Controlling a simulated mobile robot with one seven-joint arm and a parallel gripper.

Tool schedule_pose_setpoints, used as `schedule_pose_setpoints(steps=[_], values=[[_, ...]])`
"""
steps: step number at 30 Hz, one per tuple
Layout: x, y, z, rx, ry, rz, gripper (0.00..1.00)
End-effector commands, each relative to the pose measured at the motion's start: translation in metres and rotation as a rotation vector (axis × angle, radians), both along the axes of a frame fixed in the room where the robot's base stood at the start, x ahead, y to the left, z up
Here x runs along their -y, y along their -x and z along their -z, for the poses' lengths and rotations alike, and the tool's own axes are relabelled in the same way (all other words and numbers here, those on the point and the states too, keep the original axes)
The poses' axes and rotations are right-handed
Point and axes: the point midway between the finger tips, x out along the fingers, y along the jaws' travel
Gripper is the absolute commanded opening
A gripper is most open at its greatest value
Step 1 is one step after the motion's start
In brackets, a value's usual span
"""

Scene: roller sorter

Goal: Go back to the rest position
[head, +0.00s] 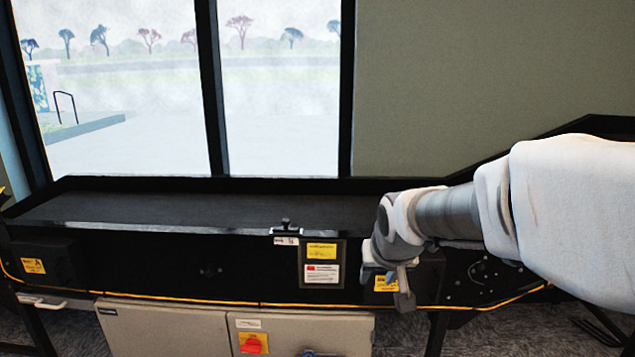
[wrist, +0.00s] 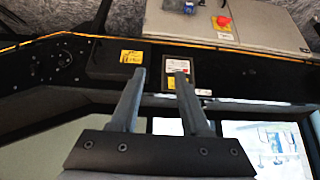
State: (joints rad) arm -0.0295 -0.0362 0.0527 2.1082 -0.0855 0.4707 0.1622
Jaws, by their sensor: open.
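My gripper (head: 388,285) hangs in front of the black side of the roller sorter (head: 200,210), right of its labelled plate. My arm reaches in from the right in the head view. In the wrist view my gripper (wrist: 158,88) shows two grey fingers spread apart with nothing between them. The sorter's side, with a yellow label (wrist: 131,57), lies beyond the fingertips. No object is held.
A grey cabinet (head: 165,330) with a red switch (head: 254,345) stands below the sorter. A yellow cord (head: 200,300) runs along the sorter's lower edge. The sorter's dark top looks empty. A window (head: 275,90) and wall stand behind.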

Motion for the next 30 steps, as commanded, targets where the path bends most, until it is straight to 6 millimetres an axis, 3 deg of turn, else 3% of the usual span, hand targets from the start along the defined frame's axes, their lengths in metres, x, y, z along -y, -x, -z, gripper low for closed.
schedule_pose_setpoints(steps=[3, 9, 15, 21, 22, 24, 30], values=[[0.01, 0.044, -0.018, -0.011, 0.012, 0.006, 0.46], [0.021, 0.116, -0.031, -0.045, 0.022, 0.006, 0.46], [0.027, 0.18, -0.031, -0.076, 0.021, 0.001, 0.46], [0.03, 0.232, -0.021, -0.102, 0.015, -0.009, 0.46], [0.03, 0.239, -0.019, -0.106, 0.014, -0.011, 0.46], [0.03, 0.237, -0.045, -0.111, 0.014, -0.012, 0.46], [0.029, 0.236, -0.089, -0.111, 0.014, -0.012, 0.46]])
